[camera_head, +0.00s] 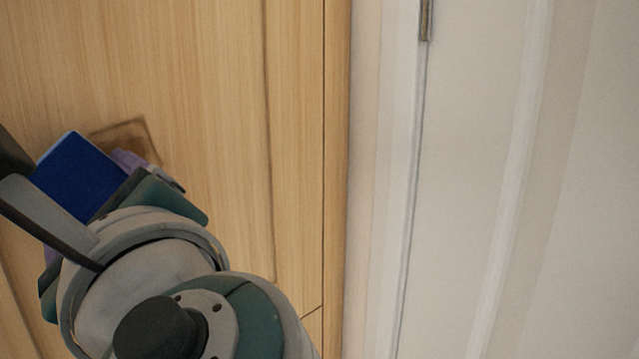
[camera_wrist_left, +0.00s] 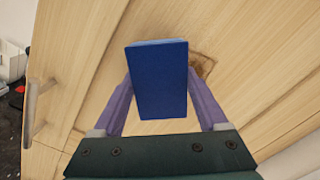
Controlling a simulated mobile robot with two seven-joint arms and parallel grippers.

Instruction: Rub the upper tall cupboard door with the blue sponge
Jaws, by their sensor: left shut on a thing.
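The blue sponge (camera_head: 80,176) is a deep blue block in front of the wooden cupboard door (camera_head: 210,75). My left gripper (camera_wrist_left: 158,85) is shut on the sponge, with a purple finger on each side of it in the left wrist view. The sponge (camera_wrist_left: 160,80) is close to the door; I cannot tell whether it touches. A brown smudge (camera_head: 125,134) shows on the door just beyond the sponge, and it also shows in the left wrist view (camera_wrist_left: 203,66), partly hidden by the gripper. My right gripper is in neither view.
A metal bar handle (camera_wrist_left: 39,108) is on the wood at the left in the wrist view. A pale wall with a white door frame (camera_head: 390,150) stands right of the cupboard.

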